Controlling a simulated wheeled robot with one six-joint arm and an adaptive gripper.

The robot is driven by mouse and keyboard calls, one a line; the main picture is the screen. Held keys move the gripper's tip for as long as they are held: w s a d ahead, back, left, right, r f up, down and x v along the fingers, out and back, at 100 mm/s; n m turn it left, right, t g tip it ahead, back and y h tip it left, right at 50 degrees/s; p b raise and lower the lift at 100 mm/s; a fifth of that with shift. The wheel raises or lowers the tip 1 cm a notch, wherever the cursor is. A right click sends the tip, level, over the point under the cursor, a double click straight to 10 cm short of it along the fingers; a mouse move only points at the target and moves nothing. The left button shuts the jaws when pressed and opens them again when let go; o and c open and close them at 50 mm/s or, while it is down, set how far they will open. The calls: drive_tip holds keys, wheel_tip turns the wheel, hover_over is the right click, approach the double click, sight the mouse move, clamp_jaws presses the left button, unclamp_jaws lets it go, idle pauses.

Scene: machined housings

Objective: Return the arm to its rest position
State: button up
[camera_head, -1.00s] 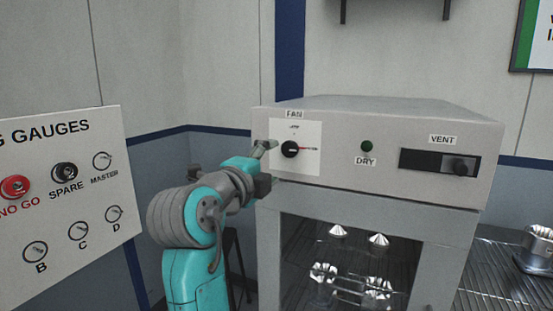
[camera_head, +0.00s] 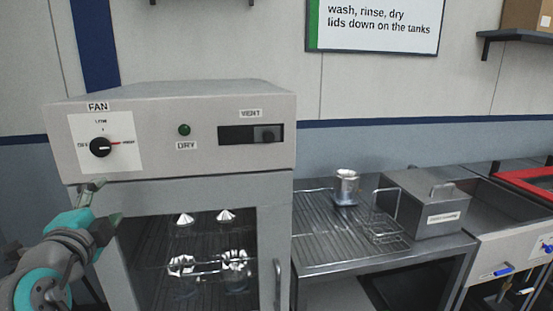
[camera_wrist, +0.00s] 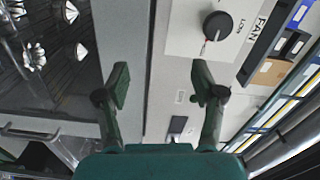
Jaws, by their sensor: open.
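My gripper (camera_head: 101,207) is at the lower left of the head view, in front of the dryer cabinet (camera_head: 190,93) and below its fan knob (camera_head: 100,147). In the wrist view my gripper (camera_wrist: 160,85) has its two fingers spread apart with nothing between them. The fan knob (camera_wrist: 217,25) shows beyond the right finger, on its white plate.
Machined housings (camera_head: 235,262) sit behind the cabinet's window. To the right, a wire-rack bench (camera_head: 320,235) holds a metal housing (camera_head: 346,187), a wire basket (camera_head: 385,228) and a lidded tank (camera_head: 425,205). The vent slider (camera_head: 251,134) and green dry lamp (camera_head: 184,130) are on the cabinet's front.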

drive_tip(key=d+f+n+g, duration=0.1)
drive_tip(key=d+f+n, duration=0.2)
drive_tip(key=d+f, duration=0.55)
drive_tip(key=d+f+n, duration=0.2)
drive_tip(key=d+f, duration=0.3)
drive_tip(key=f, duration=0.7)
drive_tip(key=d+f+n+g, duration=0.1)
drive_tip(key=d+f+n, duration=0.2)
drive_tip(key=d+f, duration=0.6)
drive_tip(key=s+d+f+n, duration=0.2)
drive_tip(key=s+d+f, duration=0.55)
drive_tip(key=f, duration=0.25)
drive_tip(key=s+d+f+n+h, duration=0.1)
drive_tip(key=s+d+f+n, duration=0.35)
drive_tip(key=s+d, duration=1.05)
drive_tip(key=s+d+r+h, duration=0.1)
drive_tip(key=s+d+r, duration=0.1)
drive_tip(key=s, duration=0.7)
drive_tip(key=s+d+r+m+h, duration=0.1)
drive_tip(key=s+d, duration=0.4)
drive_tip(key=s, duration=0.5)
wheel_tip(320, 180, up, 2)
drive_tip(key=shift+s+r+g+h, duration=0.2)
drive_tip(key=shift+s+g+h, duration=0.1)
drive_tip(key=shift+h, duration=0.4)
